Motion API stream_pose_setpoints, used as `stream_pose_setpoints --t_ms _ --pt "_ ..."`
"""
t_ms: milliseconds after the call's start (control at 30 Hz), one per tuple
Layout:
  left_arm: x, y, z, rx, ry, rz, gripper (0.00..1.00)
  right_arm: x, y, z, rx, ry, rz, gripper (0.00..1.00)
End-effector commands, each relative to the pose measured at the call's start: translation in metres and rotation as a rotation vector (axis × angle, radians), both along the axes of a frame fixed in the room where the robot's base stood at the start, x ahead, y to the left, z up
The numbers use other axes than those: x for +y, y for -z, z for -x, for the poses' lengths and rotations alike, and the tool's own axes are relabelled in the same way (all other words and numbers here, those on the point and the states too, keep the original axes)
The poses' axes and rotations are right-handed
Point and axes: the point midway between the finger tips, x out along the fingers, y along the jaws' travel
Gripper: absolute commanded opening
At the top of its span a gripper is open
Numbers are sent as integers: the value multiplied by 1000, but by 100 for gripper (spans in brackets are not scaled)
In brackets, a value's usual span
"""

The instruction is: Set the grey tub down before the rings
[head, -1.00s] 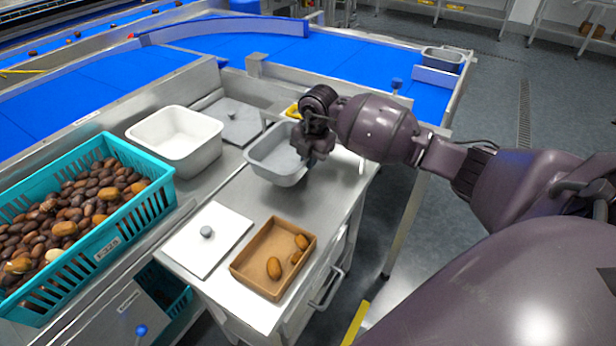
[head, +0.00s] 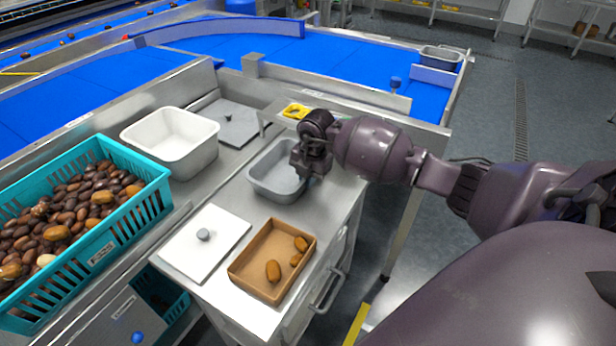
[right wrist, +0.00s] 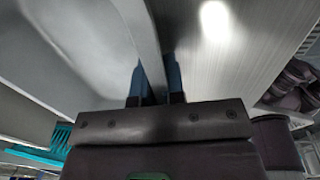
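The grey tub (head: 268,174) is an empty, open rectangular pan at the back of the steel worktop, and it looks level. It appears to rest on the top, but its underside is hidden. My right gripper (head: 303,172) is at the tub's right side. In the right wrist view my right gripper's fingers (right wrist: 158,82) straddle the tub's wall (right wrist: 138,28), one on each side, close against it. A yellow piece (head: 296,111) with a small dark item lies on a low ledge just behind the tub; I cannot tell whether it is the rings. My left gripper is out of view.
A white tub (head: 172,138) stands to the left. In front are a white lid (head: 218,232) with a grey knob and a brown box (head: 247,272) holding a few dates. A teal crate (head: 150,205) of dates is at far left. A blue conveyor (head: 330,68) runs behind.

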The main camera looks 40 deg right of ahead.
Motion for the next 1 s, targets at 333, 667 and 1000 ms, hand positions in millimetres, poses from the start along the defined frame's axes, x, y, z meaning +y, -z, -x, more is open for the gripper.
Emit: stream_pose_setpoints --t_ms 333,667,1000 --pt "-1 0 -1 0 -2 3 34 0 0 0 0 0 0 29" --pt "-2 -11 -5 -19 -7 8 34 -2 -34 2 -7 0 3 29" --pt "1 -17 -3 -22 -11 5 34 -6 -97 10 -6 0 2 29"
